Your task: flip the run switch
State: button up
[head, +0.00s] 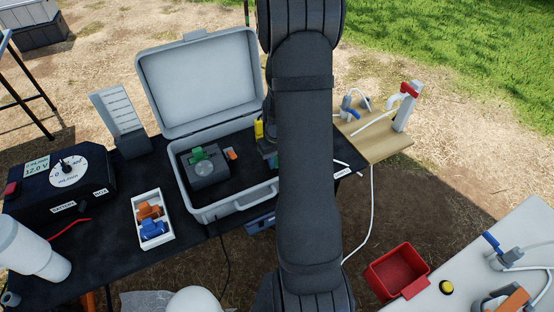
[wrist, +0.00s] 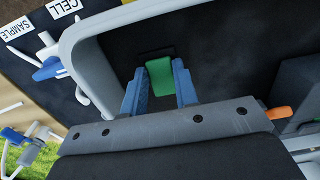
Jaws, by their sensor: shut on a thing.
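In the wrist view, the two blue fingers of my gripper (wrist: 159,82) are on either side of a small green block (wrist: 160,72), shut on it. The block stands at a dark slot in the black floor of the open grey case (wrist: 88,62). No readable label marks it as the run switch. In the head view my arm covers most of the gripper and the right part of the case (head: 200,85). A black control box (head: 62,185) with a dial, a 12.0 V display and a red button stands at the left of the table.
A grey unit (head: 208,171) with a green part on top sits in the case, with an orange piece (head: 231,154) beside it. A white tray (head: 146,195) holds orange and blue clips. A red bin (head: 396,270) stands at the lower right. White tubing lies right of the case.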

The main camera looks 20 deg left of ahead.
jog(key=shift+w+a+r+g+h, duration=0.1)
jog(key=shift+w+a+g+h, duration=0.15)
jog(key=shift+g+h, duration=0.55)
jog(key=shift+w+a+g+h, duration=0.2)
jog(key=shift+g+h, duration=0.6)
jog(key=o, duration=1)
jog(key=shift+r, duration=0.1)
jog(key=v, duration=1.7)
jog(key=x, duration=1.7)
